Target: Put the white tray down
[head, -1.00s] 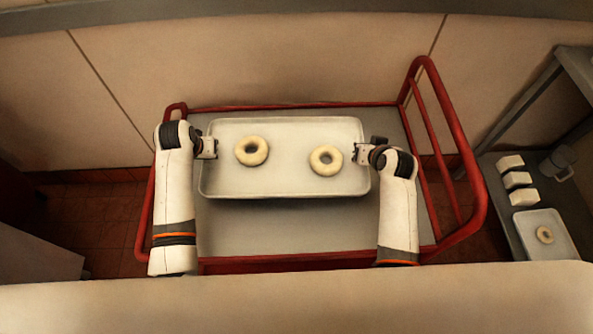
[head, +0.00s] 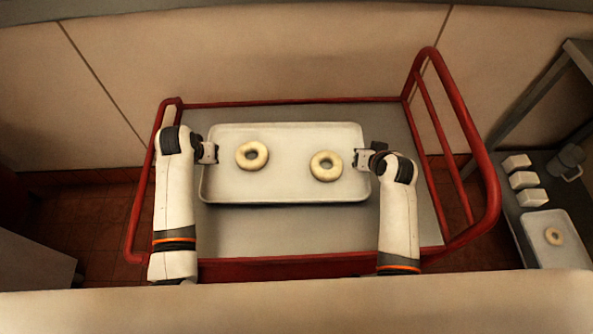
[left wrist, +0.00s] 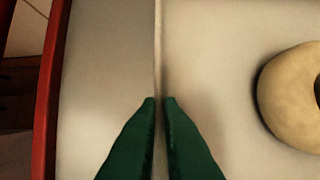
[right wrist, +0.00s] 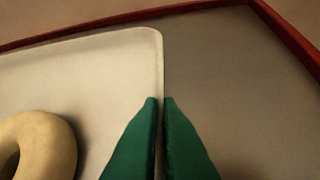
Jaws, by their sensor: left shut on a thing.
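The white tray (head: 288,184) is level above or on the grey deck of a red-railed cart (head: 290,232); I cannot tell if a gap is left beneath it. Two pale ring doughnuts lie on it, a left one (head: 252,155) and a right one (head: 326,166). My left gripper (head: 212,153) is shut on the tray's left rim, which also shows between the green fingers in the left wrist view (left wrist: 160,100). My right gripper (head: 360,160) is shut on the right rim, seen between its fingers in the right wrist view (right wrist: 160,100).
The cart's red rail (head: 290,103) runs along the back, and a tall red handle (head: 465,150) rises at the right. A dark shelf at the right holds white blocks (head: 524,180), a grey jug (head: 567,161) and a small tray (head: 535,230) with one doughnut.

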